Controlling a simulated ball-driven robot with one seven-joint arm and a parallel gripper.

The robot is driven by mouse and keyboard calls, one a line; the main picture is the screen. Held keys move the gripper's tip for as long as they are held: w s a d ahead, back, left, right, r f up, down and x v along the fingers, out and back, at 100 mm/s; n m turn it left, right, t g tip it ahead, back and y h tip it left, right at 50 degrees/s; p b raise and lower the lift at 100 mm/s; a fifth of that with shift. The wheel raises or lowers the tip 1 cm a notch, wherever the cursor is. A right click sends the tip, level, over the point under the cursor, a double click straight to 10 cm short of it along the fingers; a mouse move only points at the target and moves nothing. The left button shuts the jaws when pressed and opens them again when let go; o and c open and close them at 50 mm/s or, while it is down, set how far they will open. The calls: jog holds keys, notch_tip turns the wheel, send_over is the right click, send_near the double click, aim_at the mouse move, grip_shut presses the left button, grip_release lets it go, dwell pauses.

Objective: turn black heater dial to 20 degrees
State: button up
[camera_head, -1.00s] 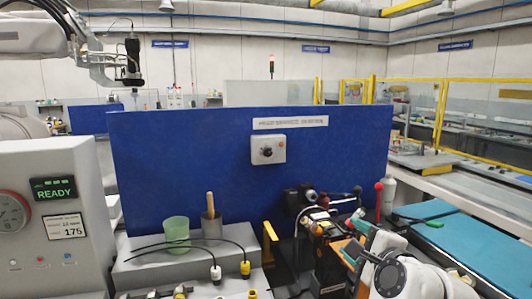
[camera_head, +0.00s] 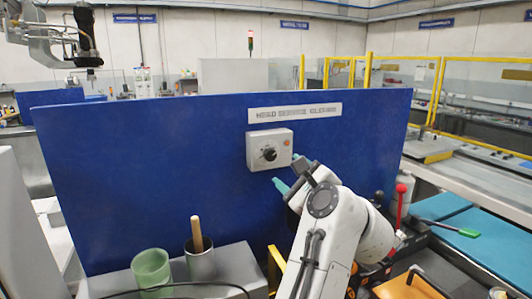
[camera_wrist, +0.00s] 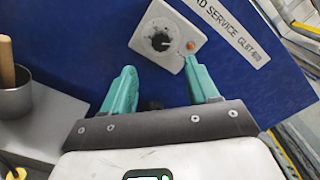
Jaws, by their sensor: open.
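The black heater dial (camera_head: 269,154) sits on a light grey box (camera_head: 284,136) fixed to the blue panel, with an orange button or lamp beside it. In the wrist view the dial (camera_wrist: 161,41) shows a scale around it; its numbers are too small to read. My gripper (camera_head: 287,171) is just right of and below the box in the head view. In the wrist view its two teal fingers (camera_wrist: 162,75) are apart with nothing between them. The right finger's tip appears close to the orange lamp (camera_wrist: 190,46); I cannot tell if it touches.
The blue panel (camera_head: 130,150) stands behind, with a white label strip (camera_head: 294,113) above the box. A green cup (camera_head: 151,271) and a grey pot (camera_head: 200,262) with a wooden handle stand at the lower left. A red-knobbed lever (camera_head: 400,200) stands at right.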

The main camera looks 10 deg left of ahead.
aim_at(271, 156)
jog(key=p+x, duration=0.2)
jog(key=x, duration=0.8)
jog(key=shift+w+a, duration=0.2)
jog(key=c, duration=1)
